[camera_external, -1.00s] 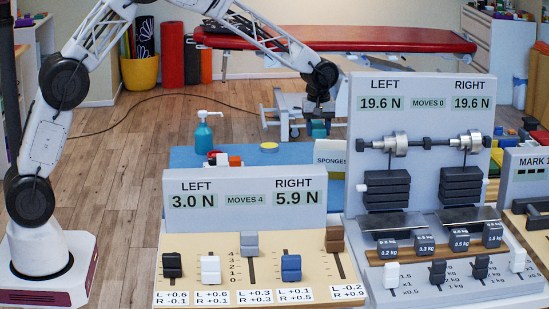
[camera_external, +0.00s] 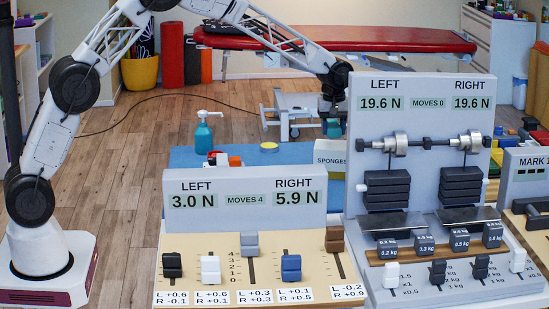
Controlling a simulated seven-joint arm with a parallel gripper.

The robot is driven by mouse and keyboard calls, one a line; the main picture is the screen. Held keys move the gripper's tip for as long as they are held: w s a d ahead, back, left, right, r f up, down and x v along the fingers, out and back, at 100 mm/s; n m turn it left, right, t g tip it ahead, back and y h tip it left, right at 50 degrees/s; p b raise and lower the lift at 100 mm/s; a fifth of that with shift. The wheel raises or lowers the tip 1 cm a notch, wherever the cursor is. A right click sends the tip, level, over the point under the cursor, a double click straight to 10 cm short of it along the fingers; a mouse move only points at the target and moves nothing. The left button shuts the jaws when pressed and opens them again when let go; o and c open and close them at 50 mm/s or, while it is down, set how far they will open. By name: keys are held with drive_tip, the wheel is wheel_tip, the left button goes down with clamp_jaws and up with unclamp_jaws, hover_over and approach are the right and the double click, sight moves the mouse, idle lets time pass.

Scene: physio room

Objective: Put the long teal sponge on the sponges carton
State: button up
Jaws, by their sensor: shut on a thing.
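The sponges carton (camera_external: 330,152) is a white box with a "SPONGES" label, standing behind the front panels; its right side is hidden by the tall panel. My gripper (camera_external: 334,116) is shut on the teal sponge (camera_external: 334,129), seen small just above the carton's top in the picture. The sponge seems held clear of the carton, but how far above or behind it is I cannot tell. The fingers are dark and small, and the sponge's full length does not show.
A blue mat (camera_external: 186,156) holds a teal pump bottle (camera_external: 203,133), small red, white and orange blocks (camera_external: 222,159) and a yellow disc (camera_external: 269,147). The tall grey panel (camera_external: 421,105) stands close to the carton's right; a lower panel (camera_external: 245,212) stands in front.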

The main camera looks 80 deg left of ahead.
sight(335, 147)
drive_tip(key=shift+w+a+f, duration=0.1)
drive_tip(key=shift+w, duration=0.15)
drive_tip(key=shift+w+f, duration=0.1)
drive_tip(key=shift+f, duration=1.6)
drive_tip(key=shift+f, duration=0.15)
drive_tip(key=o, duration=0.9)
wheel_tip(335, 147, up, 12)
drive_tip(key=shift+r, duration=0.15)
